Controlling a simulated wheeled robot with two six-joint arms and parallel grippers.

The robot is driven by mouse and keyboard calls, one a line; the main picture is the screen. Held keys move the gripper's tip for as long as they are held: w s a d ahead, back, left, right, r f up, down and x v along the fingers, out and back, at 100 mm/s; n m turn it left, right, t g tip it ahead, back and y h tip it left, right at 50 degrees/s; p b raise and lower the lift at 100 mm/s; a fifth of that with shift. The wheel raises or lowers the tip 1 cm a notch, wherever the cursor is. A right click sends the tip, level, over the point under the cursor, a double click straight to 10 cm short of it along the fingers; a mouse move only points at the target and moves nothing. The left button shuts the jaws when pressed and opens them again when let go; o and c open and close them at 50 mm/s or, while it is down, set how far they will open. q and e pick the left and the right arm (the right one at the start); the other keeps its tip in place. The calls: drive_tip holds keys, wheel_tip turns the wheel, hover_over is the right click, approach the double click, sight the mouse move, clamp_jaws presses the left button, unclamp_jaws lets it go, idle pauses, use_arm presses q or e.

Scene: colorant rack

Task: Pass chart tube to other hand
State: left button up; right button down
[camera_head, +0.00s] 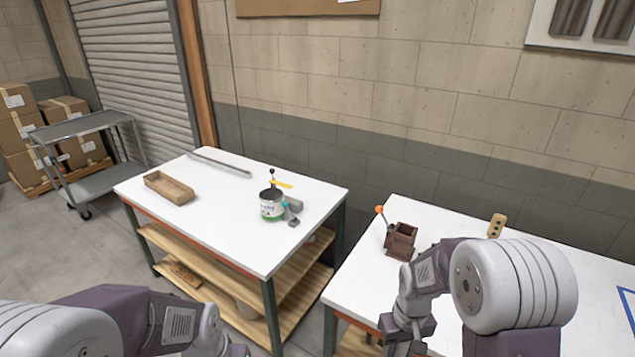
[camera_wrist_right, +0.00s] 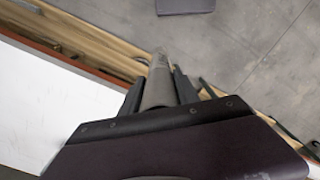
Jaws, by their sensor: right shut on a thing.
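The chart tube (camera_wrist_right: 159,84) is a grey-beige cylinder in the right wrist view, between the dark fingers of my right gripper (camera_wrist_right: 158,92). The gripper is shut on it. In the head view my right gripper (camera_head: 405,347) is low in the picture, in front of the right table's near edge, and the tube cannot be made out there. My left gripper (camera_head: 236,351) is at the bottom edge, left of the right one and mostly cut off. Its fingers do not show clearly, and there is a gap between the two grippers.
The left white table (camera_head: 225,235) holds a wooden tray (camera_head: 170,188), a metal bar (camera_head: 220,163), a paint tin (camera_head: 272,208) and small grey parts. The right table (camera_head: 365,275) holds a brown block (camera_head: 401,241), an orange-knobbed lever (camera_head: 380,210) and a holed wooden piece (camera_head: 497,225). A cart (camera_head: 85,125) stands far left.

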drive_tip(key=shift+w+m, duration=0.15)
drive_tip(key=shift+m, duration=0.75)
